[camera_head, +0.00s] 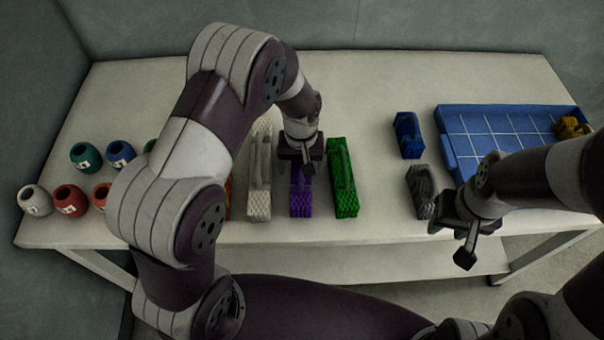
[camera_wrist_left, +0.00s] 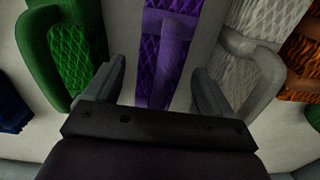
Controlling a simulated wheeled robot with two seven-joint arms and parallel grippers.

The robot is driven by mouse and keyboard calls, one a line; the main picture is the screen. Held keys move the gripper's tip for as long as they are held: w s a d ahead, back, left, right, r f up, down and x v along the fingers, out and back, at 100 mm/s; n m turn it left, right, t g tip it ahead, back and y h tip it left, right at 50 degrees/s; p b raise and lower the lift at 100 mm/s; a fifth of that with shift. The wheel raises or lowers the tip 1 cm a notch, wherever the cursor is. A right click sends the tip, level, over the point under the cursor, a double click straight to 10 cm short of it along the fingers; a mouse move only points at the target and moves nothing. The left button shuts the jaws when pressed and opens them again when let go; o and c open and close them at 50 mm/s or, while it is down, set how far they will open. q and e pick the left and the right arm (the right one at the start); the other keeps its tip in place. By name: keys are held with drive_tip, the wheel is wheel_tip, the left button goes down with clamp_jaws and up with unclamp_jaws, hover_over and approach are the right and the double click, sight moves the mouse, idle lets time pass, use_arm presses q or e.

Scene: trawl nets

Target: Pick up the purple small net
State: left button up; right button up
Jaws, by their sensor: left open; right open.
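The purple small net (camera_head: 302,198) is a long textured block lying on the table between a white net and a green net. Its far part is hidden under my left gripper in the head view. My left gripper (camera_head: 302,168) is over it, pointing down. In the left wrist view the purple net (camera_wrist_left: 167,50) runs between the two open fingers (camera_wrist_left: 158,85), with nothing gripped; I cannot tell how far above it they are. My right gripper (camera_head: 455,238) is open and empty over the table's front right edge, beside a grey net.
The white net (camera_head: 259,200) and green net (camera_head: 344,190) stand close on either side. An orange net (camera_wrist_left: 303,55) is beyond the white one. A blue net (camera_head: 408,135), the grey net (camera_head: 420,190) and a blue tray (camera_head: 446,142) are at right. Several numbered pots (camera_head: 86,157) stand at left.

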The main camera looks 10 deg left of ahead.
use_arm(q)
wheel_tip(320, 180, down, 3)
drive_tip(key=shift+f, duration=0.2)
drive_tip(key=c, duration=1.2)
